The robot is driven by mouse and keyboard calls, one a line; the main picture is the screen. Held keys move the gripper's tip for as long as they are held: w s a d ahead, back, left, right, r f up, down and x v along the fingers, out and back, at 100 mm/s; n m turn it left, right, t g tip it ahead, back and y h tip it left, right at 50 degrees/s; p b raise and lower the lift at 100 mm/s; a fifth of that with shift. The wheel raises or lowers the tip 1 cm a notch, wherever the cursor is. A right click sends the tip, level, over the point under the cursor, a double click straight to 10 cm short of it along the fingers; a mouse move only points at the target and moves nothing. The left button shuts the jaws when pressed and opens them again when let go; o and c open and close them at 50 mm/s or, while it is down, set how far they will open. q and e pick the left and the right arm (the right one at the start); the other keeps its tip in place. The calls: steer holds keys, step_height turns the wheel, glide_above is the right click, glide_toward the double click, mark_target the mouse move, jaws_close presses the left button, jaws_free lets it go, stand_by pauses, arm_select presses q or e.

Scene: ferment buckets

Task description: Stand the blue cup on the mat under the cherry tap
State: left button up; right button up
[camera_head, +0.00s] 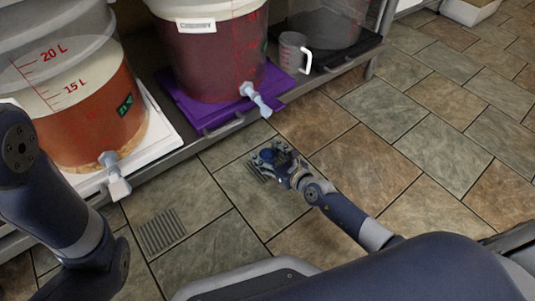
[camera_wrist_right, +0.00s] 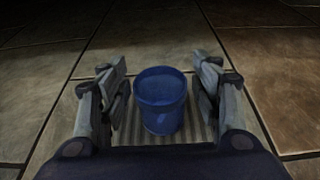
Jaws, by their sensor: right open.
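The blue cup (camera_wrist_right: 160,98) stands upright on a ribbed grey mat (camera_wrist_right: 190,92) in the right wrist view. My right gripper (camera_wrist_right: 162,92) is open, with one finger on each side of the cup and a visible gap at both sides. In the head view my right gripper (camera_head: 272,160) is low over the floor mat (camera_head: 256,174) below the cherry tap (camera_head: 256,99), and it mostly hides the cup. The cherry bucket (camera_head: 215,60), with its "CHERRY" label, stands on a purple tray. My left arm shows at the left, but its gripper is out of view.
A second ribbed mat (camera_head: 163,232) lies below the orange bucket's tap (camera_head: 115,176). The orange bucket (camera_head: 80,115) stands at the left. A clear jug (camera_head: 292,52) with a white handle stands on the shelf.

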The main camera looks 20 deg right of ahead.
steer(key=p+v, duration=0.4)
steer(key=v, duration=0.8)
steer(key=shift+p, duration=0.4)
steer(key=shift+r, duration=0.15)
